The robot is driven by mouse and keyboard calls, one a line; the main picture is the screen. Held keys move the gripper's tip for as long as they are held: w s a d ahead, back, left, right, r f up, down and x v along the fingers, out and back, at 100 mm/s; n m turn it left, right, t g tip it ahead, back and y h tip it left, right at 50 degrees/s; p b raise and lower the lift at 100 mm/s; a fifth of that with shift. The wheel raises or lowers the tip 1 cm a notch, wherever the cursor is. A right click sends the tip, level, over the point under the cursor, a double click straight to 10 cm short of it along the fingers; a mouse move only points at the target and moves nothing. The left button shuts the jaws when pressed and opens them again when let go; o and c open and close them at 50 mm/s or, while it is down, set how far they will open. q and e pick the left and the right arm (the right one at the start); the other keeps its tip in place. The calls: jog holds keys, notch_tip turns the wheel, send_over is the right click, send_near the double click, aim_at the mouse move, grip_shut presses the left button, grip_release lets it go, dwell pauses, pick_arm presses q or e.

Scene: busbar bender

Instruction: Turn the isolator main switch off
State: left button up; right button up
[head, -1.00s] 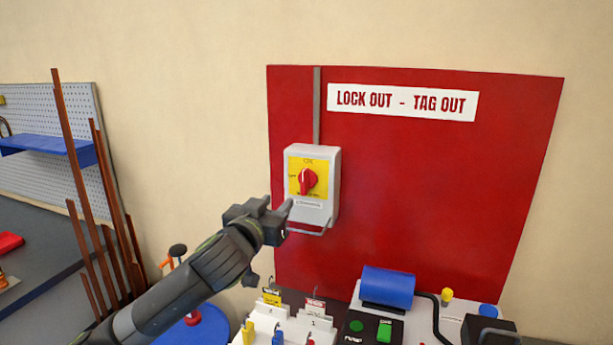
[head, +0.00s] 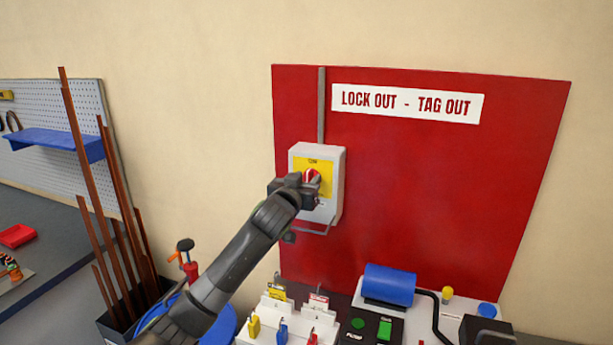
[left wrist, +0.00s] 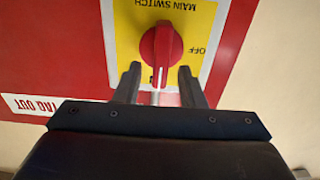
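The isolator (head: 333,165) is a grey box with a yellow plate on the red board. Its red rotary knob (head: 311,175) is partly hidden by my left gripper (head: 310,186) in the head view. In the left wrist view the knob (left wrist: 161,52) shows upside down with its yellow plate (left wrist: 205,22); its white line points down the picture, and OFF is printed to the right. The left gripper (left wrist: 160,78) is open, its fingers on either side of the knob's lower end, with gaps visible. The right gripper is not in view.
The red board (head: 430,190) bears a LOCK OUT - TAG OUT sign (head: 406,103). Below stand a tag and padlock rack (head: 290,318), a blue cylinder (head: 389,285) and a control box with green buttons (head: 372,327). Copper bars (head: 90,180) lean at left.

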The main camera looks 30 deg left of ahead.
pick_arm(q)
jog(key=shift+w+a, duration=0.1)
jog(key=shift+w, duration=0.25)
grip_shut()
jog(key=shift+n, duration=0.4)
jog(key=n+b, duration=0.2)
jog(key=n, duration=0.3)
jog(key=a+f+n+b, duration=0.1)
jog(key=n+b, duration=0.1)
jog(key=n, duration=0.4)
jog(key=n+b, duration=0.2)
jog(key=n, duration=0.3)
jog(key=shift+s+a+f+n, duration=0.25)
jog(key=shift+a+f+n, duration=0.05)
jog(key=shift+f+n, duration=0.1)
dwell(0.4)
